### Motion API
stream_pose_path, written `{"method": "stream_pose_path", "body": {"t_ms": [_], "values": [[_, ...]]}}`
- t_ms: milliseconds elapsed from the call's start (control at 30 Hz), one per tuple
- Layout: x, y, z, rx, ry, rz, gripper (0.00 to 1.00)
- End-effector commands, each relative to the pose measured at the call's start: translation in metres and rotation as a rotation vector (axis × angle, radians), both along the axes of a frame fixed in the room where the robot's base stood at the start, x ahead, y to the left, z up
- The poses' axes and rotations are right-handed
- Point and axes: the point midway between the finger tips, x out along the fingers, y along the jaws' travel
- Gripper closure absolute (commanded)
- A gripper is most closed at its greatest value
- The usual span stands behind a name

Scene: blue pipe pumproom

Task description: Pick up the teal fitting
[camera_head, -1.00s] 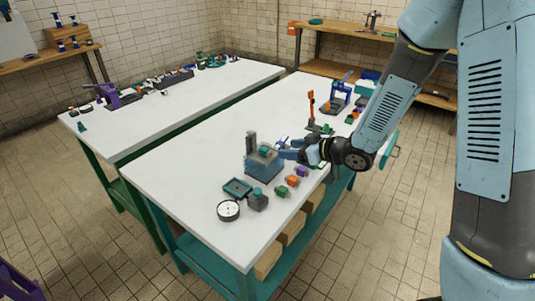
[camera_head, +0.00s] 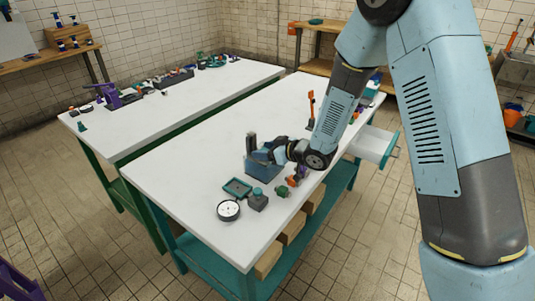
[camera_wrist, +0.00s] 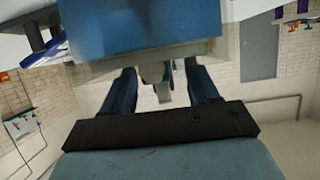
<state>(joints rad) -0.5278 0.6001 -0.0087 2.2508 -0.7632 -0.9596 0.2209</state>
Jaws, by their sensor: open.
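A small teal fitting (camera_head: 281,191) lies on the near white table, by its right edge. In the head view my gripper (camera_head: 264,155) is at the top of a blue box (camera_head: 258,168), its fingers overlapping the box. In the wrist view my gripper (camera_wrist: 162,74) has two blue fingers spread apart, just below a large blue surface (camera_wrist: 135,28). A small grey-teal piece (camera_wrist: 157,78) shows between the fingers; I cannot tell whether it touches them or what it is. The wrist and fingers hide the box's top and contents in the head view.
A teal tray (camera_head: 237,187), a round white gauge (camera_head: 228,210) and a dark grey block (camera_head: 257,201) lie in front of the box. An orange fitting (camera_head: 293,181) is to its right. The table's left part is clear.

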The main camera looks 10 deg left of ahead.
Motion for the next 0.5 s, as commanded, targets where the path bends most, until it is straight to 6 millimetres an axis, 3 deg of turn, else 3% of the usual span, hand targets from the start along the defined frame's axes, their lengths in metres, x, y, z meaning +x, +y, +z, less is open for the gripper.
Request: {"method": "stream_pose_path", "body": {"t_ms": [300, 500], "values": [[0.0019, 0.0039, -0.0014, 0.000, -0.001, 0.000, 0.41], [0.0017, 0.0038, -0.0014, 0.000, -0.001, 0.000, 0.61]]}}
